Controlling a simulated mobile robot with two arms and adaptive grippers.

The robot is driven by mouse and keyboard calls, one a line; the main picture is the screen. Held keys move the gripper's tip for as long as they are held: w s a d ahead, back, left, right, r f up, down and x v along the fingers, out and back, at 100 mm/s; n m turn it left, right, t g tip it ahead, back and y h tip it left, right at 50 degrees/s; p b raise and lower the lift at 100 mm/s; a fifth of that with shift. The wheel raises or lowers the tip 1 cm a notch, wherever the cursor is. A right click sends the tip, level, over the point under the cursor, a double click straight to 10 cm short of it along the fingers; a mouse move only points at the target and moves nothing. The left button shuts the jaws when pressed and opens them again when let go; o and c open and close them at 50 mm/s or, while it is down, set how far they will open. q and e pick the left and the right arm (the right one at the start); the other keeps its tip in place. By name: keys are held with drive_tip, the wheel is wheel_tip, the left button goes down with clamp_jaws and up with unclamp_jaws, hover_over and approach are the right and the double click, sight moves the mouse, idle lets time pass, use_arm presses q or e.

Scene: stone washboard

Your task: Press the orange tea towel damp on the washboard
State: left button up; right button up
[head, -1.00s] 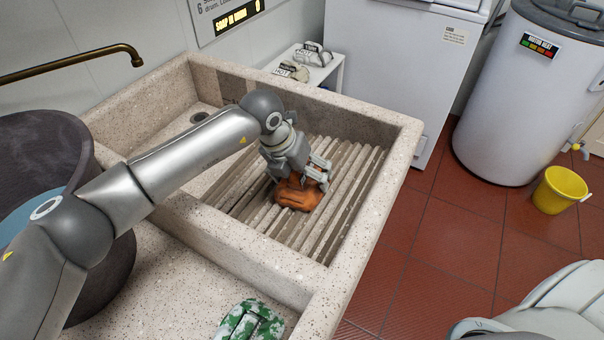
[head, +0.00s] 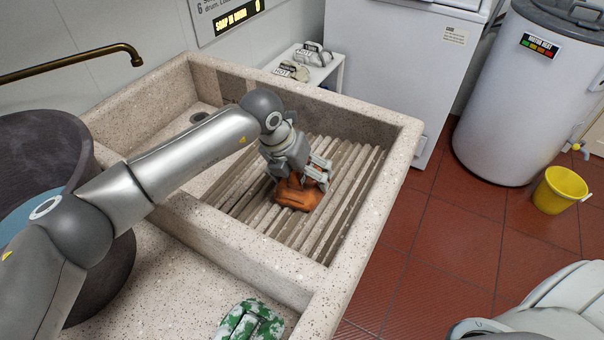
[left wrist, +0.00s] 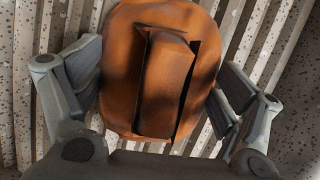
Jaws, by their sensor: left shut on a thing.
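The orange tea towel (head: 297,194) is a bunched bundle on the ridged stone washboard (head: 335,205) inside the speckled sink. My left gripper (head: 316,178) points down at it and is shut on the towel. In the left wrist view the towel (left wrist: 165,75) fills the space between the fingers of the left gripper (left wrist: 160,88), with a raised fold in its middle. Washboard ridges (left wrist: 268,40) show around it. The towel's underside is hidden. My right gripper is not in view.
A green and white patterned cloth (head: 250,322) lies on the stone ledge in front. A dark tub (head: 95,160) with blue contents stands at the left. The sink's stone rim (head: 395,165) surrounds the washboard. A yellow bucket (head: 560,190) is on the floor at right.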

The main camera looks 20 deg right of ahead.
use_arm(q)
drive_tip(key=shift+s+f, duration=0.15)
drive_tip(key=shift+f, duration=0.1)
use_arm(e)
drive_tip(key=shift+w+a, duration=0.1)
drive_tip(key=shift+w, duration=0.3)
use_arm(q)
drive_tip(key=shift+r, duration=0.15)
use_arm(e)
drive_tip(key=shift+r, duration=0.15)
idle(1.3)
use_arm(q)
drive_tip(key=shift+r, duration=0.45)
drive_tip(key=r+p, duration=0.2)
drive_tip(key=r, duration=0.1)
drive_tip(key=shift+w+r, duration=0.1)
drive_tip(key=shift+w, duration=0.1)
drive_tip(key=shift+r, duration=0.4)
drive_tip(key=shift+r+p, duration=0.55)
drive_tip(key=shift+r, duration=0.35)
drive_tip(key=shift+r+p, duration=0.3)
drive_tip(key=shift+r, duration=0.45)
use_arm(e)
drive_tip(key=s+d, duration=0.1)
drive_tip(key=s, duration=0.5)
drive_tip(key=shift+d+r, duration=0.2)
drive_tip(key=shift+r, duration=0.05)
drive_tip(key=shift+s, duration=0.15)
